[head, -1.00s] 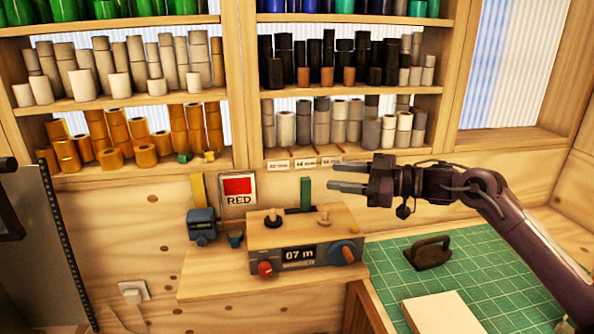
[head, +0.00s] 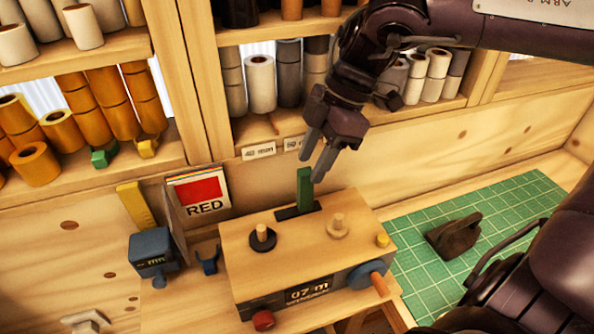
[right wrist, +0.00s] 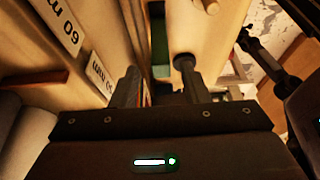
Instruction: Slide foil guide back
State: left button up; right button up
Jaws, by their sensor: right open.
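The wooden foil machine (head: 300,240) stands on a small wooden ledge. A green upright tab (head: 304,188), which looks like the foil guide, rises from a dark slot at the back of its top. My right gripper (head: 314,168) is open, pointing down just above and beside the tab. In the right wrist view, the green tab (right wrist: 160,45) shows beyond and between the two fingers (right wrist: 160,80); I cannot tell whether they touch it. My left gripper is out of view.
A RED card (head: 203,195) stands behind left. Shelves of rolls are close behind my gripper. A green mat (head: 500,215) with a dark tool lies right.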

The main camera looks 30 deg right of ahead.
aim_at(298, 190)
jog(key=p+x, duration=0.1)
jog(key=x, duration=0.5)
jog(key=shift+a+r, duration=0.1)
jog(key=shift+s, duration=0.1)
grip_shut()
